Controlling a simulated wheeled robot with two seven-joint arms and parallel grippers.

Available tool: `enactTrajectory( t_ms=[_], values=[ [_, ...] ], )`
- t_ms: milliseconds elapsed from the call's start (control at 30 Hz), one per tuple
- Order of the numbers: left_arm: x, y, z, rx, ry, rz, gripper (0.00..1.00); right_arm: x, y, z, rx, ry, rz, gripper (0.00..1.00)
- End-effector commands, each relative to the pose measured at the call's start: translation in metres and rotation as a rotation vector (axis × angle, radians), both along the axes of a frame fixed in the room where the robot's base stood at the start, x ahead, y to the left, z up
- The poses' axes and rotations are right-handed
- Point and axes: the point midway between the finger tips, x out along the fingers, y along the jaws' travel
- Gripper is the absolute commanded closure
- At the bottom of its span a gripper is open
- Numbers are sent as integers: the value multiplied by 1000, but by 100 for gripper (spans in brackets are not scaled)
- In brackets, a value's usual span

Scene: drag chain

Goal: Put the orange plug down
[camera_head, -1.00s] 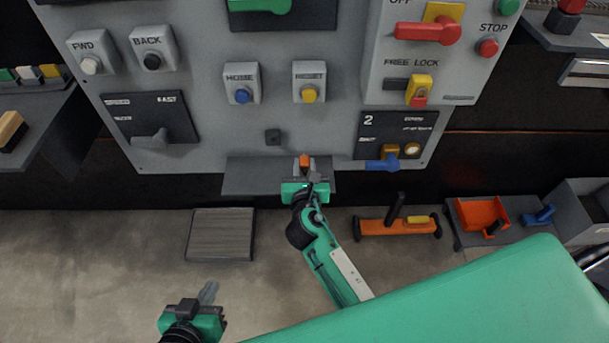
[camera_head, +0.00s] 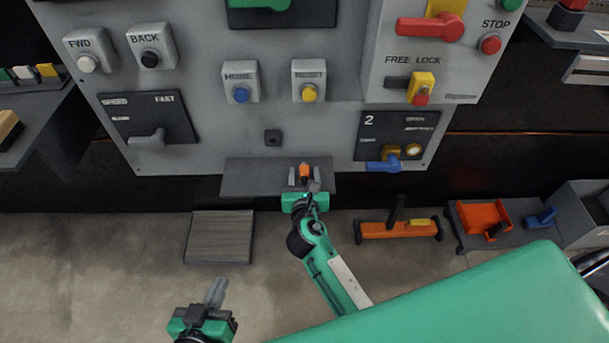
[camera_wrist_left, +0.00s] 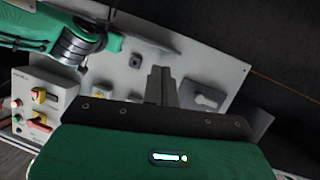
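The orange plug (camera_head: 305,170) is at the grey ledge (camera_head: 247,178) below the panel in the head view. My right gripper (camera_head: 304,177) is at the ledge, its two fingers spread on either side of the plug with narrow gaps showing. The plug's underside is hidden, so its contact with the ledge is hard to tell. My left gripper (camera_head: 216,291) is low in the head view, well away from the plug. Its fingers are together and empty, as the left wrist view (camera_wrist_left: 162,86) also shows.
The control panel (camera_head: 210,130) with buttons and levers rises behind the ledge. A dark socket (camera_head: 272,138) sits just above it. A grey ribbed plate (camera_head: 219,238), an orange tool (camera_head: 399,228) and an orange tray (camera_head: 482,217) lie at the front. Open floor lies at left.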

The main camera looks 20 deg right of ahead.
Motion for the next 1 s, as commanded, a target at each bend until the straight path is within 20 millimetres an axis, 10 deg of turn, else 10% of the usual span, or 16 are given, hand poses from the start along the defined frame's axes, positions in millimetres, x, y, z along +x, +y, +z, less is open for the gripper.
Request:
enactTrajectory(
  t_ms=[333,1000],
  values=[
    [-1,1,-1,10,18,-3,100,-5,1,4,2,2,0,53],
    [-2,23,-6,106,160,7,100,-108,31,20,1,0,0,53]
  ],
)
